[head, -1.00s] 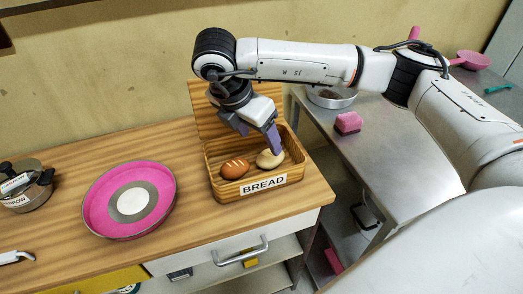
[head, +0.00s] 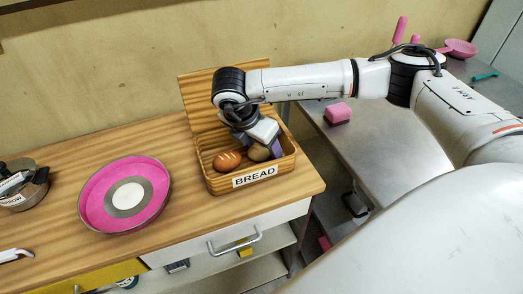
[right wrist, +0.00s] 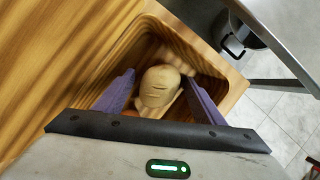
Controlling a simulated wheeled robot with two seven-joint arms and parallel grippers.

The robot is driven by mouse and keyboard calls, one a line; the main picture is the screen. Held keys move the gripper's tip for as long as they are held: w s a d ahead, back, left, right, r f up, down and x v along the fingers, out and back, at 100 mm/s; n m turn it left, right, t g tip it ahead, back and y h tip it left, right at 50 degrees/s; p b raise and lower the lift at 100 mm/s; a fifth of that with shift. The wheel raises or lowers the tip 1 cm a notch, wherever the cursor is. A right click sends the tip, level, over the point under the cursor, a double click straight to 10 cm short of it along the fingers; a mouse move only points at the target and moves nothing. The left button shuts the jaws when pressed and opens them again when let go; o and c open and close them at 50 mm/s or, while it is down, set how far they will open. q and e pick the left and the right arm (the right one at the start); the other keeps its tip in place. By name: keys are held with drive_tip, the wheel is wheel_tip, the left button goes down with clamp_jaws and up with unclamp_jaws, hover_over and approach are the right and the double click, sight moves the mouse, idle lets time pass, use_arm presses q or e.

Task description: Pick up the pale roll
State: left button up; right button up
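The pale roll (right wrist: 159,88) lies in the wooden bread box, beside a browner scored roll (head: 227,161). In the head view, the pale roll (head: 259,153) is partly hidden by my right gripper. My right gripper (head: 264,150) reaches down into the box from above. In the right wrist view, its two purple fingers (right wrist: 161,92) stand open on either side of the pale roll, with narrow gaps showing. The bread box (head: 255,180) has a "BREAD" label on its front, and its lid stands up at the back.
The box walls rise close around the fingers. A pink and grey round pan (head: 95,205) sits left on the wooden counter (head: 185,215), with a pot (head: 30,190) farther left. A pink block (head: 338,113) lies on the metal table (head: 385,150) at right.

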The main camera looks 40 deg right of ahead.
drive_tip(key=c, duration=0.9)
drive_tip(key=shift+c, duration=0.2)
